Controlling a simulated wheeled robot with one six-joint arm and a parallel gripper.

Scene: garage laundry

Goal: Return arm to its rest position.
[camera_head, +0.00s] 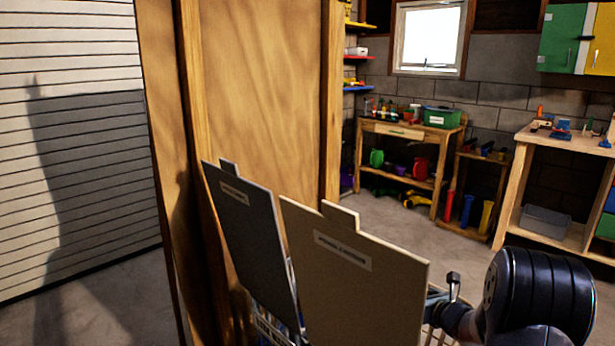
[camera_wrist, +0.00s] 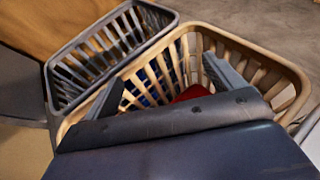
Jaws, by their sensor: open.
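My arm (camera_head: 540,298) shows as a black, rounded joint at the lower right of the head view. My gripper (camera_wrist: 168,84) shows in the wrist view with its two grey fingers spread apart, and I see nothing held between them. The fingers appear over a beige slatted basket (camera_wrist: 290,78). Blue cloth (camera_wrist: 150,82) and a red item (camera_wrist: 192,92) lie in that basket. My gripper's wide dark body covers the basket's near part. I cannot tell how high the fingers are above the contents.
A grey slatted basket (camera_wrist: 85,50) stands beside the beige one. A dark board (camera_head: 250,235) and a tan labelled board (camera_head: 355,270) rise close to my arm. A wooden panel (camera_head: 260,100) stands behind them. A workbench (camera_head: 405,132) is farther back, with open floor (camera_head: 400,225) before it.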

